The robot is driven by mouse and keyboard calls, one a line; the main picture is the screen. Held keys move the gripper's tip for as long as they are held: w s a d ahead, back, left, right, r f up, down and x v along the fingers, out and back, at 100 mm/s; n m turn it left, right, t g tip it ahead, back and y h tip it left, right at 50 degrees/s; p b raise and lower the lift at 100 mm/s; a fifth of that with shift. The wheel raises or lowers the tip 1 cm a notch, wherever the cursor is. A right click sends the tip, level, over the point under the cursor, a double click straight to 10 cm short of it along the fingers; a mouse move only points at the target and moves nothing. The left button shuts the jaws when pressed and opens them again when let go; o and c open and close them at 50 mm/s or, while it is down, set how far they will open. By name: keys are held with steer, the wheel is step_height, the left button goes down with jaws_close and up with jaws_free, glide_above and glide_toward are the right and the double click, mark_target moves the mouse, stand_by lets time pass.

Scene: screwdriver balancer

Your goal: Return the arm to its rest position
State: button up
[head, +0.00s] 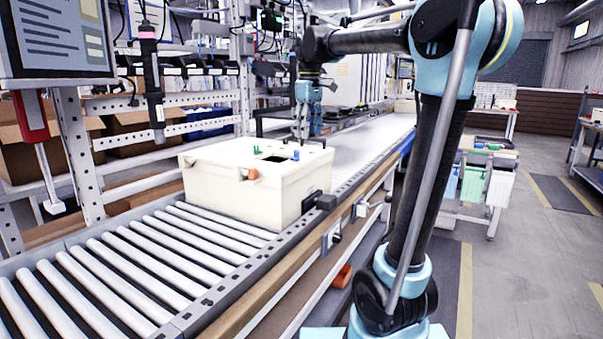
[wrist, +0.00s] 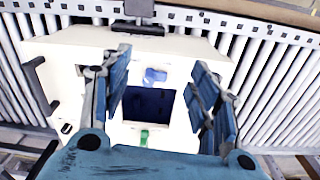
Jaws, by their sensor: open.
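My arm (head: 435,150) rises at the right of the head view and reaches left over the conveyor. My gripper (head: 302,125) hangs pointing down at the far side of a cream box. In the wrist view my gripper (wrist: 160,100) is open, with its two blue fingers spread apart and nothing between them. The screwdriver (head: 152,85), dark with a pink ring, hangs upright at the left of the head view, apart from my gripper.
The cream box (head: 230,185) sits on the roller conveyor (head: 110,265); the wrist view shows a dark square opening (wrist: 150,104) in its top. A monitor (head: 55,38) and a perforated metal frame (head: 85,160) stand at the left. The floor (head: 530,270) at the right is mostly clear.

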steer(key=s+d+f+m, duration=0.3)
steer(key=s+d+f, duration=0.2)
steer(key=s+f, duration=0.4)
steer(key=s+d+f+m+t, duration=0.1)
steer(key=s+d+f+m, duration=0.3)
steer(key=s+f, duration=0.5)
steer(key=s+d+f+m+t, duration=0.1)
steer(key=s+d+f+m, duration=0.2)
steer(key=s+d+f, duration=0.5)
step_height(320, 180, down, 7)
steer(key=shift+s+d+r, duration=0.1)
steer(key=shift+s+d, duration=0.05)
steer(key=shift+s, duration=0.5)
steer(key=shift+w+f, duration=0.2)
steer(key=shift+w, duration=0.25)
